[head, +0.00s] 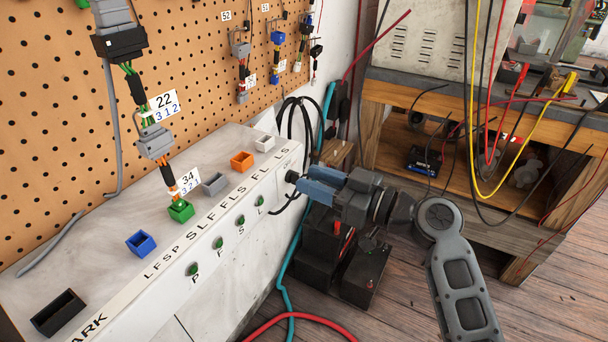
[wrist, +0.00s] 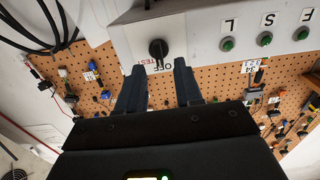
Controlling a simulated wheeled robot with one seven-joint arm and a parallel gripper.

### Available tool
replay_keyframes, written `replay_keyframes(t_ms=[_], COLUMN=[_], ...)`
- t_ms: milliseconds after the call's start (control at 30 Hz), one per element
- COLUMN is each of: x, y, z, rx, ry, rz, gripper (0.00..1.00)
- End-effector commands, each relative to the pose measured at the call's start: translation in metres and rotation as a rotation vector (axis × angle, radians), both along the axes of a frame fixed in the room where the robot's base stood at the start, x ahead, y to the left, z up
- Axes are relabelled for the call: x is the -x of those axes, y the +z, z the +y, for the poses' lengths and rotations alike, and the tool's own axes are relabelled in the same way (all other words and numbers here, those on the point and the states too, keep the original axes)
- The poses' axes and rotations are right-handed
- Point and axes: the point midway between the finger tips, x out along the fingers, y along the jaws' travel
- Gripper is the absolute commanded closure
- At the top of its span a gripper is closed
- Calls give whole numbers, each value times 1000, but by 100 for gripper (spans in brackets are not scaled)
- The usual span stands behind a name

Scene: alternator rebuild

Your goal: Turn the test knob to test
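The test knob (wrist: 158,48) is a round black knob on the pale face of the test box, seen upside down in the wrist view. A red TEST label (wrist: 146,61) and a black OFF label (wrist: 162,67) sit beside it. Its grip looks roughly in line with OFF, but the exact pointer is too small to tell. In the head view the knob (head: 291,176) shows as a small dark stub at the box's right end. My gripper (wrist: 159,68) is open and empty, its two fingers apart, facing the knob without visibly touching it.
The long white box (head: 120,262) carries coloured sockets and several green buttons. A pegboard (head: 60,90) with hanging connectors stands behind. Black batteries (head: 320,245) and cables lie below my gripper; hanging yellow and red wires and a wooden bench (head: 400,98) are at right.

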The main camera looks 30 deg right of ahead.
Motion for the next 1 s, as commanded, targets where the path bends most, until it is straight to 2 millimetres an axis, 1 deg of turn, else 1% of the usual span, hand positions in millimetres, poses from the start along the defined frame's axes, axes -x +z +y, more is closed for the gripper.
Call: replay_keyframes(t_ms=[100, 200, 333, 567, 900, 933, 1000], x=[-13, -19, -23, -23, -23, -23, -23], y=[1, 0, -1, -1, -1, -1, -1], z=[9, 14, 16, 16, 16, 16, 16], rx=[-1, 1, 0, 0, 0, 0, 0], ry=[2, 1, -1, -1, 0, 0, 0], rz=[1, 1, 1, 1, 1, 1, 1], gripper=[65, 65, 65, 66, 98, 100, 100])
